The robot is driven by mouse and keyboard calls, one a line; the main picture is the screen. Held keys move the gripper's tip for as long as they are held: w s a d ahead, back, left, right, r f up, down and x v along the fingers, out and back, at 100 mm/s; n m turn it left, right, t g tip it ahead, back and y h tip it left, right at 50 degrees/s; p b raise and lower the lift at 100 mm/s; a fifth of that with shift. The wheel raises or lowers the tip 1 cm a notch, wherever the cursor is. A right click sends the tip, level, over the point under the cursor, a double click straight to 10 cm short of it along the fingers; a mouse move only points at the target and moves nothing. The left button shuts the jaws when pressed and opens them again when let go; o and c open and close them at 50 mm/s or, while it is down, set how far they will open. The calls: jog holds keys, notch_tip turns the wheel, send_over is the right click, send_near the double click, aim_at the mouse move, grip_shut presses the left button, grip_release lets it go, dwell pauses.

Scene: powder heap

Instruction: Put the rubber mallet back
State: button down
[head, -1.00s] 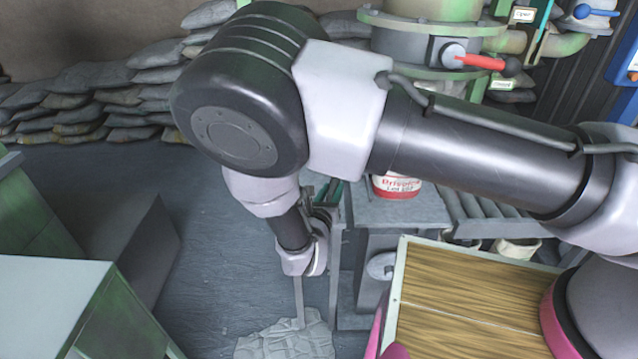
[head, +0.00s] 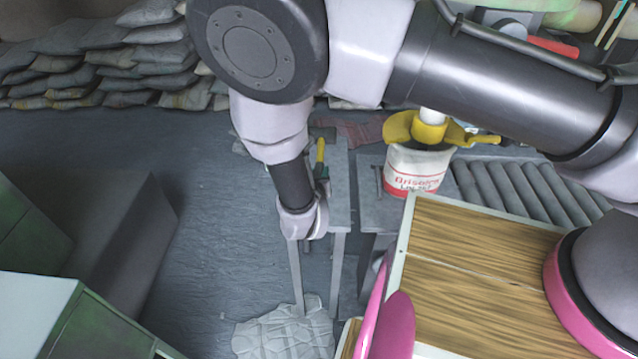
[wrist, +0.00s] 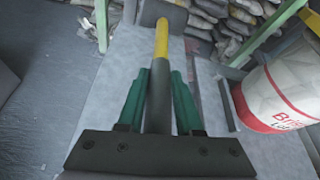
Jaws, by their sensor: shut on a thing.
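The rubber mallet has a dark grey head (wrist: 165,14) and a yellow handle (wrist: 161,42) with a dark grip; its yellow handle also shows in the head view (head: 320,151). My gripper (wrist: 160,82), with green fingers, is shut on the dark grip, and the head points away from it. The mallet is over a narrow grey bench (wrist: 125,50), which also shows in the head view (head: 341,190). I cannot tell whether the mallet touches the bench top. In the head view, my wrist hides most of the grip.
A white and red bucket (head: 416,168) stands right of the bench, with a yellow fitting (head: 430,131) above it. Rollers (head: 510,188) lie further right. A wood-topped surface (head: 480,265) is at front right. Sandbags (head: 130,70) line the back; open floor (head: 225,215) lies left.

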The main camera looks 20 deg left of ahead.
jog(key=shift+f, duration=2.4)
jog(key=c, duration=0.6)
grip_release()
jog(key=shift+f, duration=0.15)
jog(key=v, duration=1.2)
jog(key=shift+s, duration=0.1)
